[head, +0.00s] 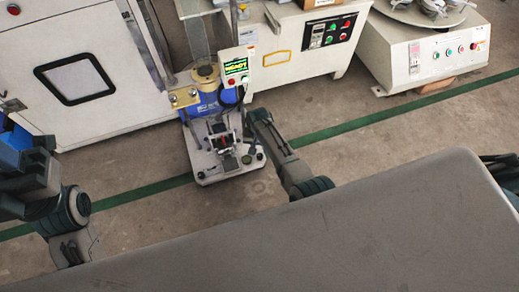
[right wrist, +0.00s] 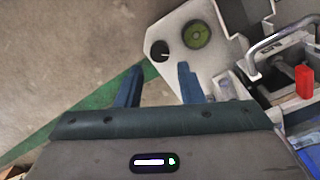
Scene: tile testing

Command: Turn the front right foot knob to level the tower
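The tower stands on a pale base plate (head: 215,175) on the floor; its foot shows in the head view. In the right wrist view a black round knob (right wrist: 160,50) with a white mark sits at the corner of the plate. A round green bubble level (right wrist: 196,35) lies beside it. My right gripper (right wrist: 159,84) is open and empty. Its two blue-grey fingers point toward the knob, which shows beyond and between the tips; no contact is visible. My left arm is at the left of the head view; its finger state is unclear.
A small display box (head: 236,66) with green lettering stands by the tower. White machines (head: 85,75) (head: 425,55) line the back. A red block (right wrist: 304,82) and a metal handle (right wrist: 280,42) are on the base, right of my right gripper. Floor in front is clear.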

